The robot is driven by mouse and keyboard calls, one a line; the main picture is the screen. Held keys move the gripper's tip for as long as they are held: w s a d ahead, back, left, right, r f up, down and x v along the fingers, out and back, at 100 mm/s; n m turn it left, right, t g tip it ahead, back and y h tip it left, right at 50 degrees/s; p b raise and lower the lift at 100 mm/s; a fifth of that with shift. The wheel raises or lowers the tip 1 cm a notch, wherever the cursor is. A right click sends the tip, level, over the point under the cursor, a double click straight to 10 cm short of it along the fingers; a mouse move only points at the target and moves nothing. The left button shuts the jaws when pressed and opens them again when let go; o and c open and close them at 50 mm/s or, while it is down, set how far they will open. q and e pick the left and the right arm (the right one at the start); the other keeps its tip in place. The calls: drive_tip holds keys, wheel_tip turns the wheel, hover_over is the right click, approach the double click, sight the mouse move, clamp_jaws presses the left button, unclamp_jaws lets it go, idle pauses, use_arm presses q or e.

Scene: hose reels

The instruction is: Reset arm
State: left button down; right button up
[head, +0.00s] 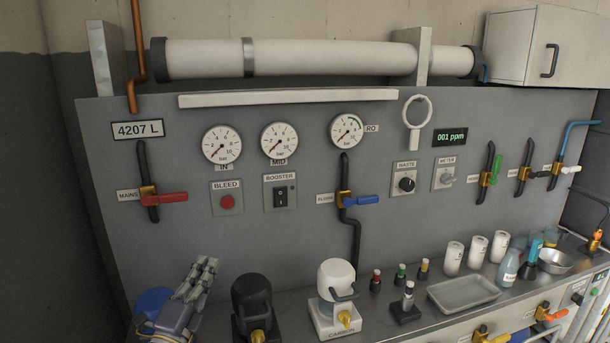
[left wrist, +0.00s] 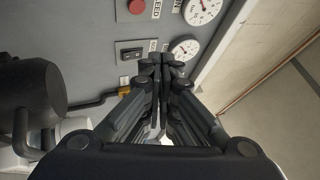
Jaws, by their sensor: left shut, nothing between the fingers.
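My left gripper (head: 206,266) shows at the lower left of the head view, pointing up in front of the grey panel (head: 270,235). Its fingers are together and hold nothing. It is apart from the black canister (head: 252,298) to its right. In the left wrist view the closed fingertips (left wrist: 165,62) point toward the panel, with gauges and a red button (left wrist: 136,7) beyond them. My right gripper is not in view.
A white canister (head: 337,280) marked carbon stands right of the black one. Small bottles, a grey tray (head: 463,293), white cups and a metal bowl (head: 553,261) crowd the bench. A red-handled valve (head: 168,197) and a blue-handled valve (head: 362,201) jut from the panel.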

use_arm(q)
drive_tip(key=s+a+f+n+g+y, duration=0.3)
drive_tip(key=s+f+n+g+y, duration=0.1)
drive_tip(key=s+f+n, duration=0.35)
drive_tip(key=s+a+f+n+g+y, duration=0.2)
drive_tip(key=s+f+n+g+y, duration=0.2)
drive_tip(key=s+f+n, duration=0.4)
drive_tip(key=s+d+f+n+g+h, duration=0.25)
drive_tip(key=s+f+g, duration=0.25)
drive_tip(key=s, duration=0.7)
drive_tip(key=s+d+f+n+g+h, duration=0.1)
drive_tip(key=s+d+f+g, duration=0.4)
drive_tip(key=s, duration=0.7)
wheel_tip(320, 180, down, 28)
drive_tip(key=s+a+g, duration=0.1)
drive_tip(key=s+a, duration=0.1)
drive_tip(key=s+a+f+g, duration=0.1)
drive_tip(key=s+a+f, duration=0.1)
drive_tip(key=s+f, duration=1.3)
drive_tip(key=shift+s+a+f+g, duration=0.2)
drive_tip(key=shift+s+a+g, duration=0.1)
drive_tip(key=shift+s, duration=0.4)
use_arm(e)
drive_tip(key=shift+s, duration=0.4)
